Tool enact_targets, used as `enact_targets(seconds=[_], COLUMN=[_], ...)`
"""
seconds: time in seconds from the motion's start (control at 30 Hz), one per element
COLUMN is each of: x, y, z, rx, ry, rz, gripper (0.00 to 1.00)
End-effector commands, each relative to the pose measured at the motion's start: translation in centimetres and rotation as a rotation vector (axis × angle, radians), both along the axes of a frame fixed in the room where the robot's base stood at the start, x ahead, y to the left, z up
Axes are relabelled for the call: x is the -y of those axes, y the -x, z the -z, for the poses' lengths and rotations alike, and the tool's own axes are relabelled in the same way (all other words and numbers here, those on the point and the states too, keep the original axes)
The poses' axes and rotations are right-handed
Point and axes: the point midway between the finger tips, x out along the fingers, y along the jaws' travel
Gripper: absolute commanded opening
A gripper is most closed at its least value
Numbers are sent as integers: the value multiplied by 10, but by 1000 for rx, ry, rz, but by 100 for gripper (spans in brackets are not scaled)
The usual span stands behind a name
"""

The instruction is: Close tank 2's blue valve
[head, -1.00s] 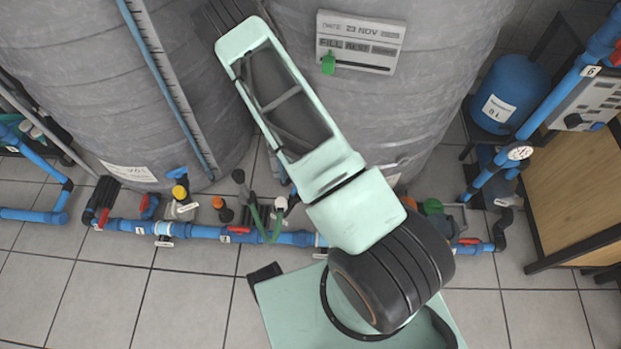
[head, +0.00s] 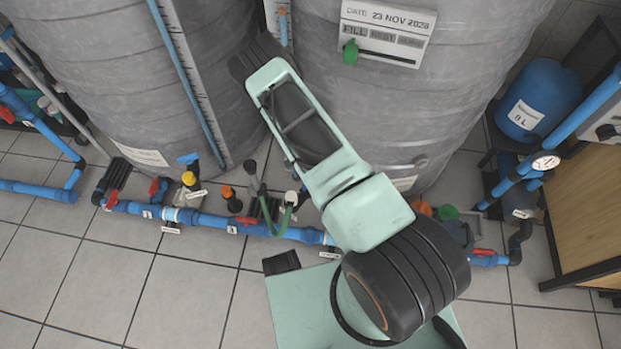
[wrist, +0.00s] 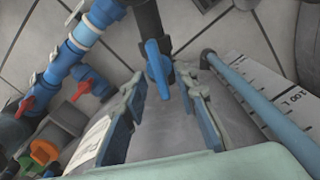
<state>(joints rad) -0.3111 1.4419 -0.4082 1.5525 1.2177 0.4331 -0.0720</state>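A blue valve handle (wrist: 157,66) on a dark pipe stands in the upper middle of the wrist view. My gripper (wrist: 162,88) is open, its two blue-padded fingers spread to the left and right below the handle. The handle shows in line with the gap, and I see no clear contact. In the head view my forearm reaches up toward the gap between the two large grey tanks, and the fingers are hidden. A blue handle (head: 187,158) also shows in front of the left tank (head: 110,70); I cannot tell whether it is the same one.
A blue pipe (head: 215,221) with red valves runs along the floor in front of the tanks. A blue level tube (wrist: 250,92) and white scale (wrist: 283,98) lie right of the fingers in the wrist view. A blue pressure vessel (head: 540,98) stands at the right.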

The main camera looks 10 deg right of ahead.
Motion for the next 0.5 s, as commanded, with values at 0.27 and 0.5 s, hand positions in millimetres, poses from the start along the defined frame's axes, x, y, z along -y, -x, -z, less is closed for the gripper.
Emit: enact_targets(seconds=[0.27, 0.5], x=[0, 0], y=[0, 0], z=[7, 7], rx=[1, 0], ry=[-1, 0], rz=[-1, -1], gripper=[27, 12])
